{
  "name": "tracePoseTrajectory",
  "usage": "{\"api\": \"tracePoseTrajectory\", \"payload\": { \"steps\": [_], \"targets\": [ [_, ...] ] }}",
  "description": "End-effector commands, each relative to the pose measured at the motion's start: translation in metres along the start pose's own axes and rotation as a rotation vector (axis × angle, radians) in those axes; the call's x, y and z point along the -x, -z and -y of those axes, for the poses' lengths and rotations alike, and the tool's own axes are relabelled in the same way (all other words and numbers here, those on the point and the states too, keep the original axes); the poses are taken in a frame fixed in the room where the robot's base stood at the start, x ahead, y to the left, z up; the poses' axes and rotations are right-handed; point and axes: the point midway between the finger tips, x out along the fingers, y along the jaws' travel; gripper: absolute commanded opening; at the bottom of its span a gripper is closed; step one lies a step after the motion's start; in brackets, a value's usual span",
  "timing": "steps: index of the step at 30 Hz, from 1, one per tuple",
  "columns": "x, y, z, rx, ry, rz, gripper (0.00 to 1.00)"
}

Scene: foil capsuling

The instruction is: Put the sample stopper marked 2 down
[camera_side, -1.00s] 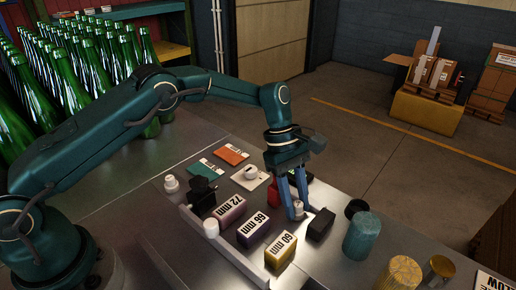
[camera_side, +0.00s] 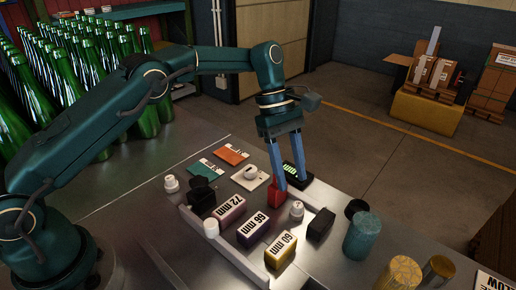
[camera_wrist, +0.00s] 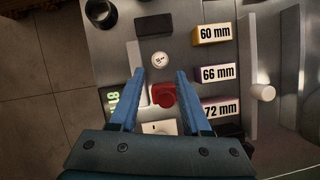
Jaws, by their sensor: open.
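A small pale stopper (camera_side: 297,210) stands upright on the metal bench, between the 60 mm block and a black block; its mark is too small to read. In the wrist view the stopper (camera_wrist: 160,59) shows its round white top, just beyond my fingertips. My gripper (camera_side: 292,184) is open and empty, raised off the stopper and nearer the red piece. In the wrist view my gripper's (camera_wrist: 160,75) two blue fingers are spread, with the red piece (camera_wrist: 164,95) showing between them. Another white stopper (camera_side: 171,184) stands at the left.
Blocks marked 72 mm (camera_side: 231,210), 66 mm (camera_side: 253,231) and 60 mm (camera_side: 281,249) stand in a row. The black block (camera_side: 320,224), a black cup (camera_side: 355,208) and a teal cylinder (camera_side: 361,237) are to the right. A device with green digits (camera_side: 290,170) lies behind my fingers.

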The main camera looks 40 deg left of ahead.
Motion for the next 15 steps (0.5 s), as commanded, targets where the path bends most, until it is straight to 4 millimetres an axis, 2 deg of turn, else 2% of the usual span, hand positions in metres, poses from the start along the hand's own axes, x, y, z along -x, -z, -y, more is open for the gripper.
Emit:
{"api": "tracePoseTrajectory", "payload": {
  "steps": [8, 11, 15],
  "targets": [
    [0.026, -0.003, 0.005, -0.069, -0.027, -0.028, 0.48],
    [0.048, -0.006, 0.014, -0.159, -0.058, -0.066, 0.48],
    [0.080, -0.009, 0.037, -0.330, -0.102, -0.145, 0.48]
  ]
}}
